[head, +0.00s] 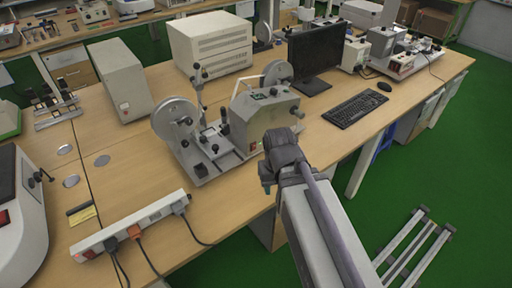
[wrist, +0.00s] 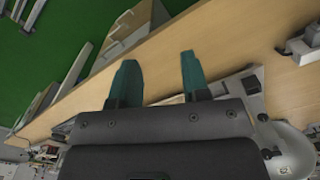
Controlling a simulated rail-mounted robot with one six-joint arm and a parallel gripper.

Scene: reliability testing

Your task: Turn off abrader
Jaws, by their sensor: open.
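The abrader is likely the grey machine (head: 262,122) in the middle of the bench in the head view. It has a large disc on its left, a boxy body with a small green panel on top, and a flat base. Small dark and red marks show on its front, too small to read as a switch. Grey machine parts (wrist: 250,83) show to the right, partly hidden by my gripper.
A power strip (head: 135,225) with cords lies at the bench's front left. A monitor (head: 316,57), keyboard (head: 356,108) and mouse (head: 384,86) stand right of the machine. Cream boxes (head: 122,80) stand behind.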

